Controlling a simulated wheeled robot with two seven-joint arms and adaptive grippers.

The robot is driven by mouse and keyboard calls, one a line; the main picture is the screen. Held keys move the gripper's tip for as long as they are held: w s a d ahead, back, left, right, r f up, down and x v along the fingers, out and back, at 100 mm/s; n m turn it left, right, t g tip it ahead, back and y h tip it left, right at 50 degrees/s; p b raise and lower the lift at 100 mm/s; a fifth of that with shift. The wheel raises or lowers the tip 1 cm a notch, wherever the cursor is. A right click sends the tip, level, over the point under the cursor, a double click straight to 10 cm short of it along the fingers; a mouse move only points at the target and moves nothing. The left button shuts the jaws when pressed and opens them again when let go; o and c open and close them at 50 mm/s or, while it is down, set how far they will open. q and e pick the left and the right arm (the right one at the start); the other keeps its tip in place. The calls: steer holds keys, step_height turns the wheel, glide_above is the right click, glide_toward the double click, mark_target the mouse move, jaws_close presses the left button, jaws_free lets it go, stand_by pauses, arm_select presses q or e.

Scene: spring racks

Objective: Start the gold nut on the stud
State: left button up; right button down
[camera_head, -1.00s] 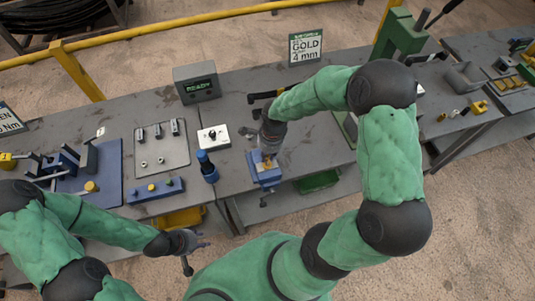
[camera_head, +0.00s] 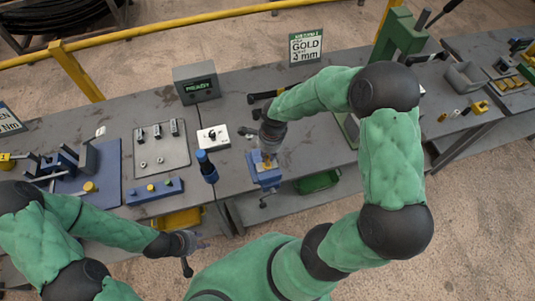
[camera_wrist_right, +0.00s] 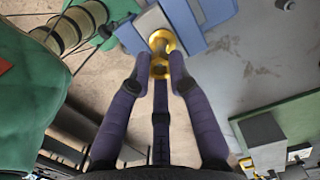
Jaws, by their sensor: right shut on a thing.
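The gold nut (camera_wrist_right: 160,69) sits between the fingertips of my right gripper (camera_wrist_right: 160,80) in the right wrist view, and the fingers are shut on it. A gold ring-like part (camera_wrist_right: 162,41) lies just beyond the nut, over the blue vise (camera_wrist_right: 178,18). I cannot tell whether the nut touches it, and the stud is not clearly visible. In the head view, my right gripper (camera_head: 269,152) points down just above the blue vise (camera_head: 266,180) at the bench's front edge. My left gripper (camera_head: 195,251) is empty, with its fingers apart, in front of the bench.
A grey tray (camera_head: 162,149) and blue rack (camera_head: 155,191) lie further left.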

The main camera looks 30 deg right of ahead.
steer(key=shift+f+b, duration=1)
steer(key=shift+b, duration=0.05)
stand_by(0.4)
steer(key=c, duration=0.6)
jaws_free()
steer(key=shift+r, duration=0.1)
steer(key=shift+r+p, duration=2)
steer(key=shift+r, duration=1.45)
